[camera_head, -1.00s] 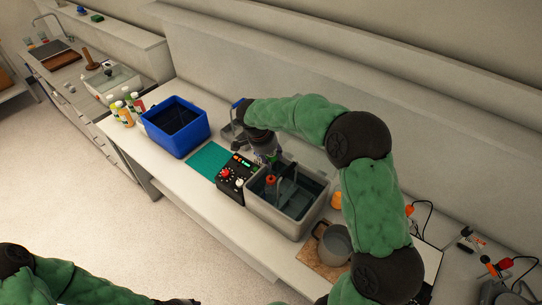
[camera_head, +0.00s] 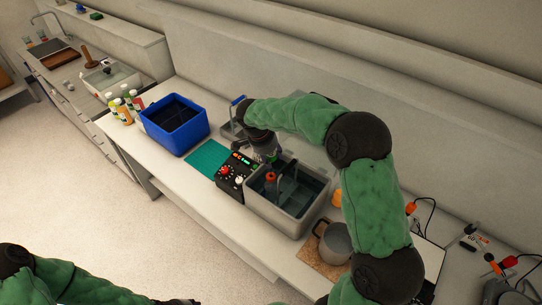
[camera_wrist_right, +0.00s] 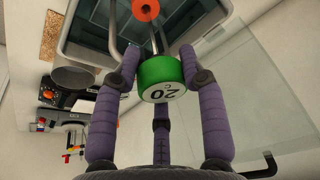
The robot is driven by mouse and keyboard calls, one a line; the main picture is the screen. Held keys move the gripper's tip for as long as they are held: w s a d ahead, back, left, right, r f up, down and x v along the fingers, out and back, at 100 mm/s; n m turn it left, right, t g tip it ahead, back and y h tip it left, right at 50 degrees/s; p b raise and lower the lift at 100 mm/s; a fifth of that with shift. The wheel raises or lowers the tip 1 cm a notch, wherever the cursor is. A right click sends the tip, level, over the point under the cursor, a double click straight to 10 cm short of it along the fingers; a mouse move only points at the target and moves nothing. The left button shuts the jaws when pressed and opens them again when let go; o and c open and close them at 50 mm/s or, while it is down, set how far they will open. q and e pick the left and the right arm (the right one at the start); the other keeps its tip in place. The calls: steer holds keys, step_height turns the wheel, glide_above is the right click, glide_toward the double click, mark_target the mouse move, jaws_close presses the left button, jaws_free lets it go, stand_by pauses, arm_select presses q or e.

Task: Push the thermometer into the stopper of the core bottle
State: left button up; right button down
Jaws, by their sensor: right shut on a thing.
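My right gripper (camera_wrist_right: 160,72) is shut on the thermometer's green round head (camera_wrist_right: 161,80), which is marked 20 C. The thermometer's thin metal stem points away from the gripper toward an orange-red stopper (camera_wrist_right: 146,9) with a hole. I cannot tell whether the tip is in the hole. In the head view, the right gripper (camera_head: 267,150) is over the back left of a grey water bath (camera_head: 297,231), and the red-topped core bottle (camera_head: 270,178) stands in the bath. My left gripper (camera_head: 180,301) barely shows at the bottom edge; its fingers are unclear.
A black control box (camera_head: 232,178) with a red knob adjoins the bath. Left of it are a teal mat (camera_head: 208,157), a blue crate (camera_head: 168,140) and several juice bottles (camera_head: 125,105).

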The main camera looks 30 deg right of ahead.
mark_target(271, 173)
steer(key=shift+f+b, duration=0.45)
steer(key=shift+f, duration=0.05)
stand_by(0.8)
steer(key=shift+f+b, duration=3.25)
steer(key=shift+b, duration=0.15)
stand_by(0.7)
steer(key=shift+f+b, duration=0.55)
steer(key=shift+b, duration=0.25)
steer(key=shift+s, duration=0.1)
